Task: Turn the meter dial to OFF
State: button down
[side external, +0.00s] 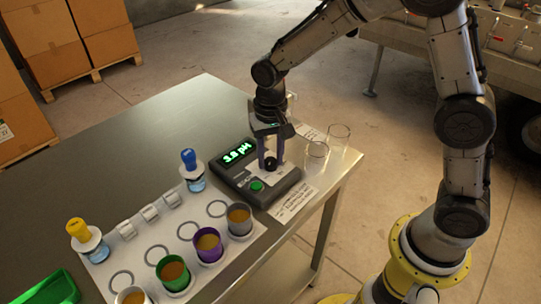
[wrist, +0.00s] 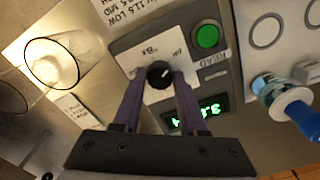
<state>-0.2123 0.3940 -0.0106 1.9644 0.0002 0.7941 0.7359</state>
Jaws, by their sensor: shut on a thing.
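The meter (side external: 257,176) is a dark grey box on the metal table, with a lit green display (side external: 238,151) reading 3.8 pH. Its dial (wrist: 159,74) is a small round black knob with a pale mark, on a white label plate. The mark appears to point to the upper right in the wrist view. A label that looks like Bx is above the knob; the OFF label cannot be made out. My gripper (side external: 271,164) points down over the meter, its two purple fingers shut on the dial from both sides. A green button (wrist: 207,37) sits beside the dial.
Two clear glasses (side external: 316,156) stand close beside the meter near the table's edge, with a printed card (side external: 293,204) in front. A white rack (side external: 160,236) with several cups and blue- and yellow-capped bottles is to the left.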

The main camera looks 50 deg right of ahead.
jog(key=shift+n, duration=0.4)
jog(key=n, duration=0.5)
jog(key=shift+r, duration=0.1)
jog(key=n, duration=1.8)
dwell(0.4)
jog(key=shift+c, duration=2.2)
grip_release()
